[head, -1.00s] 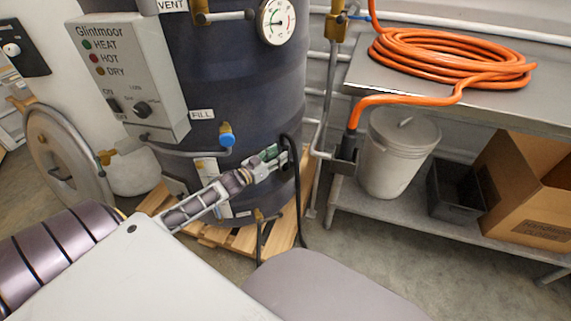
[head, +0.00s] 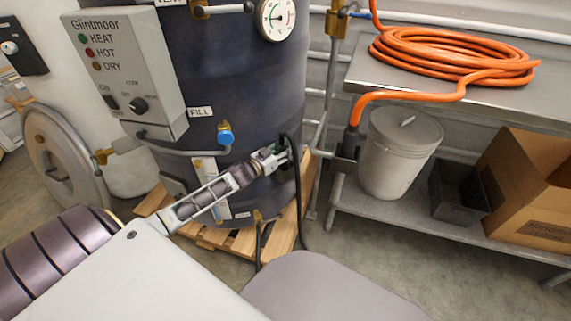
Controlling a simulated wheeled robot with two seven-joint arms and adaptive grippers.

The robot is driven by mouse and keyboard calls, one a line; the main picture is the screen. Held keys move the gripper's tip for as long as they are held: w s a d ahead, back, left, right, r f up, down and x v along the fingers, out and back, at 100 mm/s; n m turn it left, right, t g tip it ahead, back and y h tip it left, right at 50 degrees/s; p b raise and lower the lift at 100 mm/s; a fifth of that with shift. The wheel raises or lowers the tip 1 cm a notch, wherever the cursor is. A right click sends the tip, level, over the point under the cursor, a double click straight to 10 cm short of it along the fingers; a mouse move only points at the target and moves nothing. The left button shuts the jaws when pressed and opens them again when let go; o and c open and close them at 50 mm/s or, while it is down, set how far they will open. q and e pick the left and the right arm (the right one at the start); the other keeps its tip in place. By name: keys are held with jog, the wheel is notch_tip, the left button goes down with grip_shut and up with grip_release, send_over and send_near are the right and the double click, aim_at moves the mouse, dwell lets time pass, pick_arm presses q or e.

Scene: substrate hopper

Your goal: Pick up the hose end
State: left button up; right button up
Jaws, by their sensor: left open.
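The orange hose (head: 400,96) lies coiled on the steel bench at the upper right. One length runs left off the bench and bends down to the hose end (head: 351,139), a dark grey cuff. The hose end points down into a dark bracket (head: 346,157) by the bench's front left leg. My left gripper (head: 283,153) is open, in front of the dark tank and to the left of the hose end, with a clear gap between them. Its fingertips are small and hard to make out against the tank and a black cable. My right gripper is not in view.
The dark tank (head: 245,90) stands on a wooden pallet (head: 212,237). A black cable (head: 299,190) hangs by the gripper. A pipe with a brass valve (head: 337,24) runs down left of the bench (head: 440,90). A lidded bucket (head: 398,155), a black bin (head: 455,195) and a cardboard box (head: 525,190) fill the lower shelf.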

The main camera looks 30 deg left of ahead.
pick_arm(q)
grip_shut()
dwell(0.3)
jog(key=shift+r, duration=0.2)
